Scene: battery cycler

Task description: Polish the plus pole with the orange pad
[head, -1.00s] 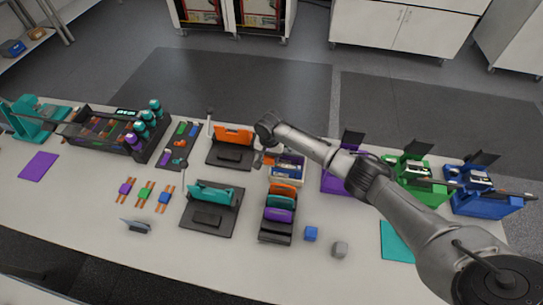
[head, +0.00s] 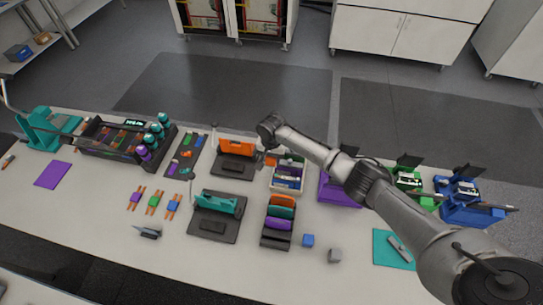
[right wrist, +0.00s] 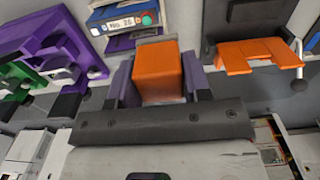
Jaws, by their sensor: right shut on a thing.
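My right gripper (right wrist: 157,80) is shut on an orange block, the orange pad (right wrist: 158,72), held between its two purple-grey fingers. In the head view the pad (head: 270,161) shows as a small orange patch under the end of my right arm, which hides most of the gripper. Beyond the pad in the wrist view is a cell labelled No. 26 (right wrist: 122,24), with a teal round mark and a red one near its end. I cannot tell which is the plus pole. The pad looks apart from the cell. My left gripper is not in view.
A whitish box (head: 287,186) stands beside the orange station (head: 236,147). A black rack of coloured pieces (head: 278,222) and a teal station (head: 214,207) are nearer. Purple (head: 338,190), green and blue stations stand right.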

